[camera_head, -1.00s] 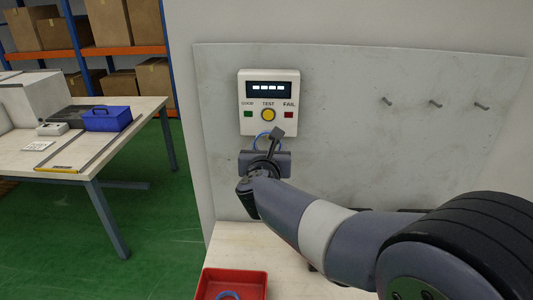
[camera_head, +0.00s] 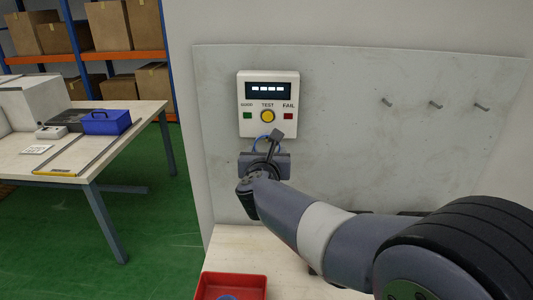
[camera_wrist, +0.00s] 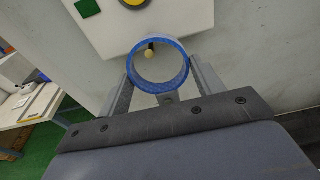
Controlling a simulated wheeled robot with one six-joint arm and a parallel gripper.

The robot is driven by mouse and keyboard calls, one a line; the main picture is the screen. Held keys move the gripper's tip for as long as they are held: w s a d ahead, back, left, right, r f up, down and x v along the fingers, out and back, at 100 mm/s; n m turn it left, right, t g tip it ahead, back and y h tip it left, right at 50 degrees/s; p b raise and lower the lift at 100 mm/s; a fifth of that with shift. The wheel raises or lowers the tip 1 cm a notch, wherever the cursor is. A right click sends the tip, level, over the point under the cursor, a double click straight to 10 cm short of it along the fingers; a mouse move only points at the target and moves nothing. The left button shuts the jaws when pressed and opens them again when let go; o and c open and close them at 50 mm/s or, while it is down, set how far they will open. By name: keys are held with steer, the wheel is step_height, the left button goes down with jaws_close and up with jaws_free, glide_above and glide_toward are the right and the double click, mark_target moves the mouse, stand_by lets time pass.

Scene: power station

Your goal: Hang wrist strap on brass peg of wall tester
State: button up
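The white wall tester (camera_head: 268,91) is on the grey wall panel, with a lit display, a yellow TEST button and green and red lamps. My gripper (camera_head: 268,149) is just below the tester's lower edge. The wrist strap, a blue ring (camera_wrist: 180,69), is held between the two fingers of my gripper (camera_wrist: 160,72), its opening facing the wall. The brass peg (camera_wrist: 149,53) shows through the ring's opening, at its upper left part. I cannot tell whether the peg's tip has passed into the ring. In the head view, the strap (camera_head: 259,146) is mostly hidden by my gripper.
A red tray (camera_head: 206,286) with a blue item in it stands on the bench (camera_head: 235,245) below. Several bare grey pegs (camera_head: 435,105) stick out of the panel at right. A table with a blue bin (camera_head: 106,122) is at left.

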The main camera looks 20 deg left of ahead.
steer(key=o, duration=0.5)
steer(key=shift+c, duration=0.2)
steer(key=b+v, duration=0.1)
steer(key=v, duration=1)
steer(key=shift+w, duration=0.1)
steer(key=p+x, duration=0.1)
steer(key=x, duration=1)
steer(key=shift+s+r+p, duration=0.2)
steer(key=shift+r+p, duration=0.1)
steer(key=shift+p, duration=0.2)
steer(key=shift+s+d+r+p, duration=0.2)
steer(key=shift+s+p, duration=0.1)
steer(key=shift+s, duration=0.25)
